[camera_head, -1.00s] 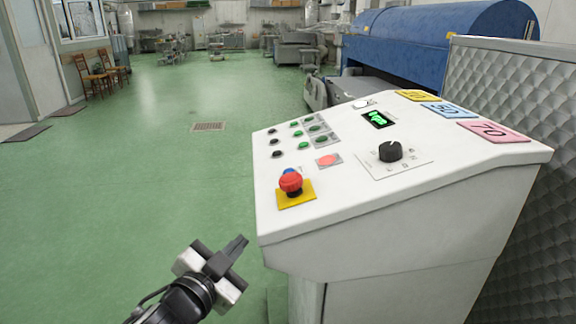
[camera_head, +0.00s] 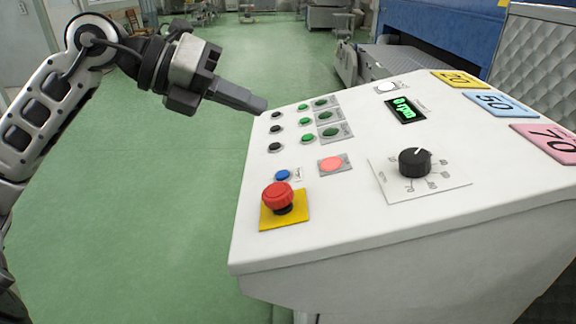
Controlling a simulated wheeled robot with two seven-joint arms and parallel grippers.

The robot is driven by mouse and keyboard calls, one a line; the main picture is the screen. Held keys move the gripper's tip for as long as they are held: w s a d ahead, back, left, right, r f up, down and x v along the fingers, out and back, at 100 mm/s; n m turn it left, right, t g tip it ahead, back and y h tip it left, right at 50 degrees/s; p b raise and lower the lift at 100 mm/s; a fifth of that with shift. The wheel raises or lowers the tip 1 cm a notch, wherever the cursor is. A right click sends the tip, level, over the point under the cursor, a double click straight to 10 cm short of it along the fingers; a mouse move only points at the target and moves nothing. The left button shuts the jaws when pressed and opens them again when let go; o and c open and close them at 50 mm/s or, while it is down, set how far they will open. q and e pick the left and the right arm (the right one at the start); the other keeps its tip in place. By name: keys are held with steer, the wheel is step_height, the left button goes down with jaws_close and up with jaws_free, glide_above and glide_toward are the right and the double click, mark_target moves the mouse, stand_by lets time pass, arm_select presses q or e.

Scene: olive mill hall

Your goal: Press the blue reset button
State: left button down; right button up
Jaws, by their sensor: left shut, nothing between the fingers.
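The blue button (camera_head: 283,175) is a small round cap on the sloped white control panel (camera_head: 350,235), just behind the red mushroom button (camera_head: 277,196) on its yellow plate. My left gripper (camera_head: 262,106) is shut and empty. Its fingertips point right, at the panel's far left edge near the black buttons. In the picture it is above and slightly left of the blue button, clearly apart from it. My right gripper is not in view.
A lit pink-red button (camera_head: 331,164), several green buttons (camera_head: 308,139) and black buttons (camera_head: 275,147) stand close by. A black dial (camera_head: 415,162) and a display reading 0 rpm (camera_head: 405,109) are farther right. Green floor (camera_head: 130,225) is open left of the panel.

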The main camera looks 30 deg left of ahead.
arm_select(q)
steer(key=b, duration=0.4)
glide_toward(282, 175)
steer(key=w+d, duration=0.4)
steer(key=shift+w+d, duration=0.15)
steer(key=shift+w, duration=0.1)
steer(key=shift+d+f, duration=0.1)
steer(key=shift+f, duration=0.3)
steer(key=shift+w, duration=0.1)
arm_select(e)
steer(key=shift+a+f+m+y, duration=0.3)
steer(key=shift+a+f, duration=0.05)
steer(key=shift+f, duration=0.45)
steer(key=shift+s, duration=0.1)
arm_select(q)
steer(key=shift+f, duration=0.1)
steer(key=shift+d+f+b, duration=0.15)
steer(key=shift+f+b, duration=0.2)
steer(key=shift+b, duration=0.1)
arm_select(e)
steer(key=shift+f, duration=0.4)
